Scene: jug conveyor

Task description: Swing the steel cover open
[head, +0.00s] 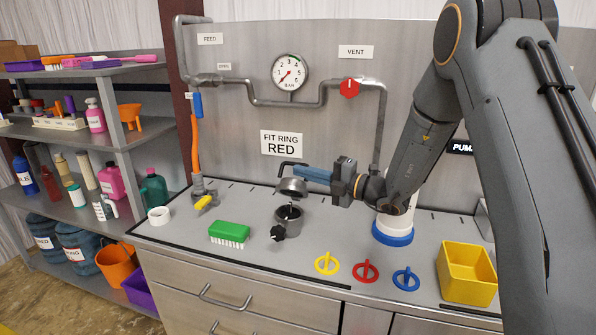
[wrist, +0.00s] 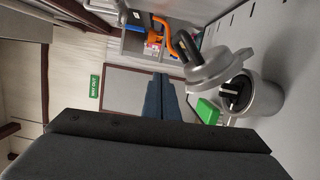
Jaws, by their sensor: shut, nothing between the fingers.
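The steel cover (head: 293,187) stands raised and tilted above the steel pot (head: 289,221), with a gap between them. Its dark bent handle (head: 288,164) sticks up from the top. In the wrist view the cover (wrist: 220,70) is at an angle to the pot (wrist: 266,98), and the pot's dark inside with a fitting shows. My gripper (head: 283,170) is shut and empty, its blue fingers pointing left beside the handle, at the cover's height. In the wrist view the fingertips (wrist: 160,76) lie left of the cover. Whether they touch it I cannot tell.
A black knob (head: 278,232) sits on the pot's front. A green brush (head: 230,233) lies to its left. Yellow (head: 327,263), red (head: 365,271) and blue (head: 406,278) rings lie at front right, near a yellow bin (head: 468,273). A gauge and pipes line the back panel.

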